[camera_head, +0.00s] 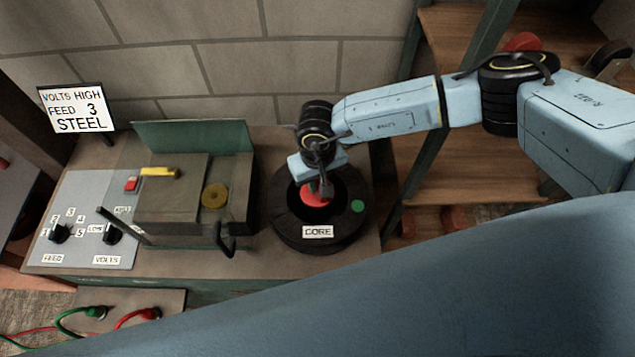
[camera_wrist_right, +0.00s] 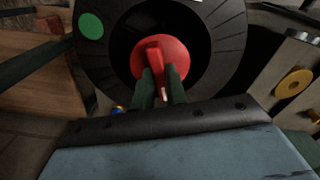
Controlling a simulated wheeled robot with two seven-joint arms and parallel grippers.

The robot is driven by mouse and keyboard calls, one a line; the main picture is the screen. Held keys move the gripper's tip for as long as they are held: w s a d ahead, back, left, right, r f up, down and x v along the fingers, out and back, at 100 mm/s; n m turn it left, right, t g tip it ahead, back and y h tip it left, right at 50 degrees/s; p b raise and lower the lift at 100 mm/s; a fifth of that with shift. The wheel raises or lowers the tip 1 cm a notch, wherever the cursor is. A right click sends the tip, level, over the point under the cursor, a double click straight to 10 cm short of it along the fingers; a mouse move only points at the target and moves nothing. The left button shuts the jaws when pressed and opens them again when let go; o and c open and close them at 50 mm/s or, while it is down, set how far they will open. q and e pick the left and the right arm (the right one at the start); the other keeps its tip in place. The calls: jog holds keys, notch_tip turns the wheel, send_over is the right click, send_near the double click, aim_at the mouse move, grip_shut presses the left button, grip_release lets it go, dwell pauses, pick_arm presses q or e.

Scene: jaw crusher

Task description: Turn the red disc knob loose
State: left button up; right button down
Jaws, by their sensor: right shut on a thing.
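The red disc knob (camera_head: 315,196) sits in the centre of a black wire spool labelled CORE (camera_head: 290,228). It has a raised red bar across its face, seen in the right wrist view (camera_wrist_right: 172,52). My right gripper (camera_head: 319,187) comes down from above and is shut on the knob's bar, one dark finger on each side, as the right wrist view (camera_wrist_right: 163,80) shows. Part of the knob is hidden behind the gripper in the head view. My left gripper is not in view.
Left of the spool stands a grey-green machine (camera_head: 180,195) with a brass disc and a black handle. A control panel (camera_head: 85,215) with FEED and VOLTS dials lies further left. A sign (camera_head: 77,108) reads VOLTS HIGH, FEED 3, STEEL. Wooden shelves (camera_head: 460,130) stand at right.

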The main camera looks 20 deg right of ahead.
jog(key=shift+s+d+f, duration=0.1)
jog(key=shift+s+f, duration=0.1)
jog(key=shift+f, duration=0.05)
jog(key=shift+n+b, duration=1.3)
jog(key=shift+n, duration=0.3)
jog(key=shift+n+b, duration=0.7)
jog(key=shift+n, duration=0.1)
jog(key=shift+n+b, duration=0.6)
jog(key=shift+n, duration=0.1)
jog(key=shift+n+b, duration=1.35)
jog(key=shift+n, duration=0.45)
